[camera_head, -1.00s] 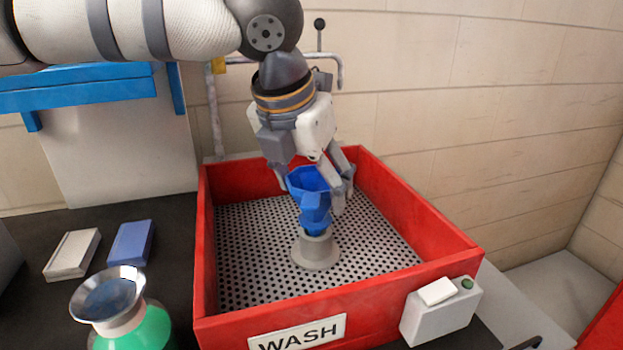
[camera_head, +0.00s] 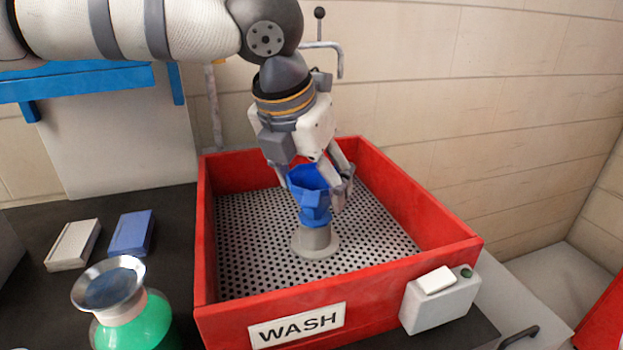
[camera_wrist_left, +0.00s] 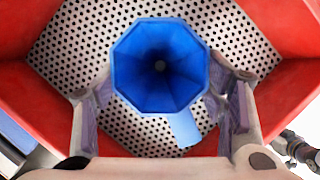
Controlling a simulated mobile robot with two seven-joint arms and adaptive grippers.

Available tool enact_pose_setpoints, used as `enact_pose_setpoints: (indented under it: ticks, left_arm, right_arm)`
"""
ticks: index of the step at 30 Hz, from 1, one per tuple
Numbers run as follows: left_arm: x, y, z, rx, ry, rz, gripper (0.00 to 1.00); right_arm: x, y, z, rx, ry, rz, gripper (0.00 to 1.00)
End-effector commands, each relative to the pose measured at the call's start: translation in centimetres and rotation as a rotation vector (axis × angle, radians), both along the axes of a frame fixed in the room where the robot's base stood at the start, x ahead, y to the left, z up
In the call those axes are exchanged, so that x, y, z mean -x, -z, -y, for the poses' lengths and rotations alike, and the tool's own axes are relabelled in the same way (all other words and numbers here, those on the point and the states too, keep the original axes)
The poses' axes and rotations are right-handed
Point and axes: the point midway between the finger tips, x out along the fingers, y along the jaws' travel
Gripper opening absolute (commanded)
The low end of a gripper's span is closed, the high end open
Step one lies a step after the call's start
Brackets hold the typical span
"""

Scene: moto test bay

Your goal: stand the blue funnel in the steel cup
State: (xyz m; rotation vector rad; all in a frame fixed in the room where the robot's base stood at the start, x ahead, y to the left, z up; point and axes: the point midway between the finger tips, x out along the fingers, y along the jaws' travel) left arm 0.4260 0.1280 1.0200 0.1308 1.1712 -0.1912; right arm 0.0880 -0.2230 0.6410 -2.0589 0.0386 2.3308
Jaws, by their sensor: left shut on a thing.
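The blue funnel (camera_head: 312,200) is upright with its wide mouth up, directly above the grey steel cup (camera_head: 316,243). The cup stands on the perforated floor of the red wash tray. The funnel's lower end meets the cup's top; how far it reaches inside is hidden. My left gripper (camera_head: 315,193) points down and is shut on the funnel. In the left wrist view the funnel (camera_wrist_left: 160,65) shows its eight-sided mouth between the fingers (camera_wrist_left: 163,97), with a blue tab below, and it hides the cup. My right gripper is not in view.
The red tray's walls (camera_head: 440,215) surround the cup, with bare perforated floor around it. A grey switch box (camera_head: 438,305) is on the tray's front. At left are a green bottle with a metal funnel-shaped top (camera_head: 108,285), a blue block (camera_head: 131,233) and a pale block (camera_head: 73,245).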

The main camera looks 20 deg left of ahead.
Motion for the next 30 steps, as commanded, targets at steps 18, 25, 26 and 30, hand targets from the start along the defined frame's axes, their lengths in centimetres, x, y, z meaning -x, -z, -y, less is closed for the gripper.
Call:
enact_pose_setpoints:
  ticks: [18, 25, 26, 30]
  left_arm:
    - [0.0, 0.4, 0.0, 0.000, 0.000, 0.000, 0.88]
    - [0.0, 0.4, 0.0, 0.000, 0.000, 0.000, 0.88]
    - [0.0, 0.3, 0.0, 0.000, 0.000, 0.001, 0.88]
    - [0.8, -1.8, -0.2, 0.002, -0.001, 0.006, 0.88]
  right_arm:
    - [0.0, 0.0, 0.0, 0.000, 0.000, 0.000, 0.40]
    - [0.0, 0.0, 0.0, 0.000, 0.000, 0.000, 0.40]
    - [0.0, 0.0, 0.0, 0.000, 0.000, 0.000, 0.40]
    - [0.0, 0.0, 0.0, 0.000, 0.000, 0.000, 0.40]
